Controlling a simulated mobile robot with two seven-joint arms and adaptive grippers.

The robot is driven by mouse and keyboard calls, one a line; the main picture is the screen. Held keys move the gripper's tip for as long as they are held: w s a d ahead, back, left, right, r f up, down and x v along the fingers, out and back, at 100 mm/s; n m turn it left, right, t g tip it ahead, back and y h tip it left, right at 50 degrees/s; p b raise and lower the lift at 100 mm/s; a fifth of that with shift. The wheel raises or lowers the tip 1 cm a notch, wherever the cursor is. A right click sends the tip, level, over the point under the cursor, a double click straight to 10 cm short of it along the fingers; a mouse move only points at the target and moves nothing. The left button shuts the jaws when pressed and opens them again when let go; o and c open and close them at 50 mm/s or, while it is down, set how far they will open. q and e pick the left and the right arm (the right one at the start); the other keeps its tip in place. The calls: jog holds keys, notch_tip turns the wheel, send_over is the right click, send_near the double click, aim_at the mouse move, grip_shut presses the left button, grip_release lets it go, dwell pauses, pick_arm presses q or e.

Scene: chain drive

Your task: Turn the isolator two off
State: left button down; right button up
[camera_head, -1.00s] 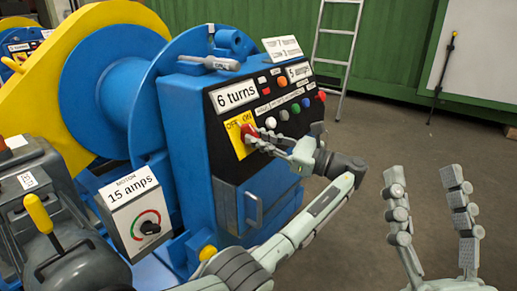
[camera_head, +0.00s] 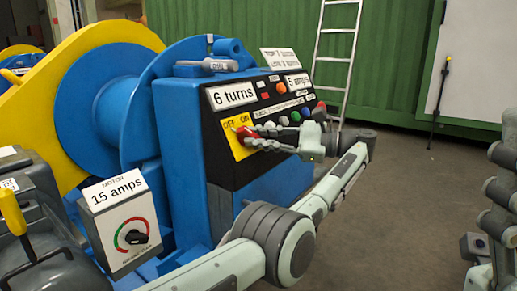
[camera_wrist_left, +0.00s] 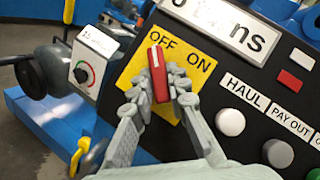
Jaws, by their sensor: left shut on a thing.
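The isolator is a red handle (camera_wrist_left: 159,75) with a white line, on a yellow plate (camera_wrist_left: 190,50) marked OFF and ON. In the left wrist view its top end lies beside the word OFF. My left gripper (camera_wrist_left: 157,88) is shut on it, one finger on each side. In the head view, my left gripper (camera_head: 262,134) reaches the red handle (camera_head: 243,133) from the right, partly covering it. No number for the isolator can be read. My right gripper (camera_head: 495,190) is cut off by the right edge of the head view.
The black panel (camera_head: 225,160) also bears several coloured buttons and a "6 turns" sign (camera_head: 232,94). A motor box (camera_head: 117,215) reading "15 amps" stands at front left. A blue drum (camera_head: 95,95) is behind. Open floor (camera_head: 410,190) lies to the right, with a ladder (camera_head: 338,55) beyond.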

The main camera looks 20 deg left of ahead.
aim_at(256, 135)
pick_arm(q)
jog(key=shift+a+n+g, duration=0.2)
jog(key=shift+n+g, duration=0.1)
jog(key=c, duration=1.5)
grip_release()
jog(key=shift+a, duration=0.1)
jog(key=shift+r, duration=0.5)
notch_tip(256, 135, up, 9)
jog(key=shift+r, duration=0.1)
